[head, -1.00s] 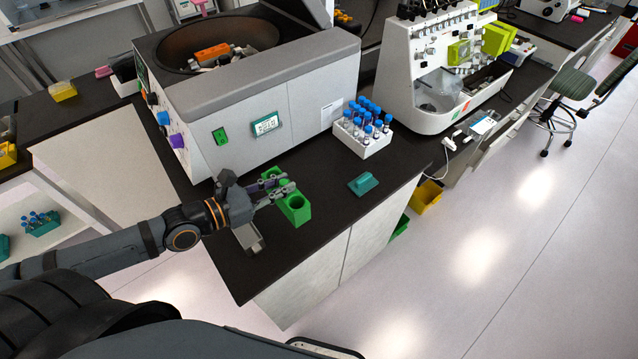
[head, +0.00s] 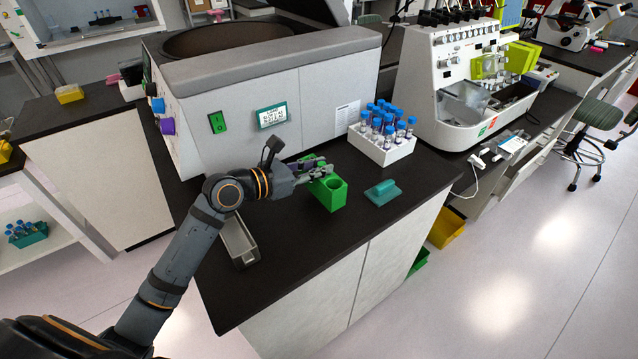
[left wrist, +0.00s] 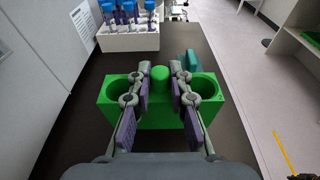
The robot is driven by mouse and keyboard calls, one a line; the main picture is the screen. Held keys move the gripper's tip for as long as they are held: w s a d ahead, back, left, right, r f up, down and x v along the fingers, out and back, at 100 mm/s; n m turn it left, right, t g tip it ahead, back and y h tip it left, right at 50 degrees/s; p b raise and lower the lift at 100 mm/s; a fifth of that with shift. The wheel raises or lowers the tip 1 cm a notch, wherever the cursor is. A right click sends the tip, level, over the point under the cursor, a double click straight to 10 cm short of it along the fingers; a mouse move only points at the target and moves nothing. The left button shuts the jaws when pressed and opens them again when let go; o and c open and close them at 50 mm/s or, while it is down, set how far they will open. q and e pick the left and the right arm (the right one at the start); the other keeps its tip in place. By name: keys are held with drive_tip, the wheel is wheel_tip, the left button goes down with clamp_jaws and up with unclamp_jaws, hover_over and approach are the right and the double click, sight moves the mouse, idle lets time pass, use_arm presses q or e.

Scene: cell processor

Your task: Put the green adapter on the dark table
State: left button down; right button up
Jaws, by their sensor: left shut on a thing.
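The green adapter (head: 337,196) is a block with two round holes and a knob between them. It is at the dark table (head: 300,245), in front of the large grey machine. My left gripper (head: 318,170) is shut on the adapter. In the left wrist view the fingers (left wrist: 161,88) close on the green knob (left wrist: 160,76) in the adapter's middle, with one hole on each side. I cannot tell whether the adapter's underside touches the table top. My right gripper is not in view.
A white rack of blue-capped tubes (head: 381,150) stands behind the adapter. A teal block (head: 383,192) lies to its right. A grey tray (head: 239,242) lies to its left near the table's front edge. Bare table shows in front of the adapter.

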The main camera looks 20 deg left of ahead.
sight(318, 179)
use_arm(q)
drive_tip(key=shift+w+f, duration=0.2)
drive_tip(key=shift+f, duration=0.05)
wheel_tip(318, 179, down, 3)
drive_tip(key=shift+f, duration=0.1)
drive_tip(key=shift+f, duration=0.1)
drive_tip(key=c, duration=1.3)
unclamp_jaws()
drive_tip(key=shift+o, duration=0.2)
